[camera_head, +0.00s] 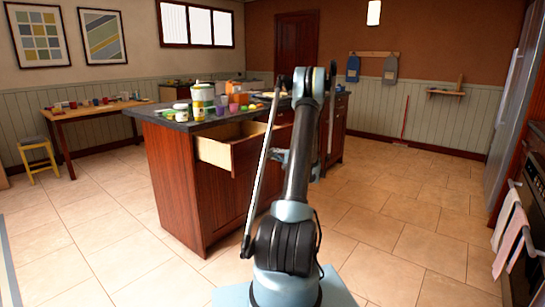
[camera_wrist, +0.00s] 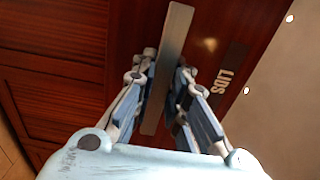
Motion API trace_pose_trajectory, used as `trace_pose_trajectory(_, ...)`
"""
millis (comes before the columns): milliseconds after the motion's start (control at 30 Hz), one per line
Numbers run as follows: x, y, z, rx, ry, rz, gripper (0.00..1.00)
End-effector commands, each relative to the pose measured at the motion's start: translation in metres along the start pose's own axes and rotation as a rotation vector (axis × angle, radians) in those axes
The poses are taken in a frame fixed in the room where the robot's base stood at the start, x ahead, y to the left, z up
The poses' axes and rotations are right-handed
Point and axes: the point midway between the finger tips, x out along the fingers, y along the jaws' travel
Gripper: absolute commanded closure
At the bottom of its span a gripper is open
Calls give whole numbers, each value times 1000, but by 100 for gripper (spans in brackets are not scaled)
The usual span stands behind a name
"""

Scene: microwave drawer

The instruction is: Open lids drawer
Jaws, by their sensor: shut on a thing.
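The lids drawer shows in the wrist view as a dark red wood front with a dark label reading LIDS (camera_wrist: 222,68) and a long metal bar handle (camera_wrist: 166,70). My gripper (camera_wrist: 166,88) has a finger on each side of the bar and is shut on it. In the head view a drawer (camera_head: 235,147) stands pulled out of the island, its pale inside showing. My gripper (camera_head: 279,157) is just right of its front, partly hidden by my arm.
The island (camera_head: 180,185) has a dark top crowded with jars, cups and bottles. A table (camera_head: 95,112) and a yellow stool (camera_head: 38,158) stand at the left. An oven with hanging towels (camera_head: 510,235) is at the right. The tiled floor between is clear.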

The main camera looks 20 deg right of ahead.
Motion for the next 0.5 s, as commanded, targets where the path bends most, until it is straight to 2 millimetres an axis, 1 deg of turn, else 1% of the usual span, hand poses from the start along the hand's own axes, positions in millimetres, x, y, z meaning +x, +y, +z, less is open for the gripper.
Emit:
trace_pose_trajectory(33, 2, 3, 5, -2, -9, 6, 100)
trace_pose_trajectory(67, 2, 3, 5, -2, -10, 6, 84)
trace_pose_trajectory(100, 2, 3, 5, -2, -9, 6, 75)
trace_pose_trajectory(133, 2, 3, 5, -2, -8, 6, 68)
trace_pose_trajectory(167, 1, 2, 4, -2, -8, 5, 65)
trace_pose_trajectory(500, -1, 1, 1, -1, -2, 2, 65)
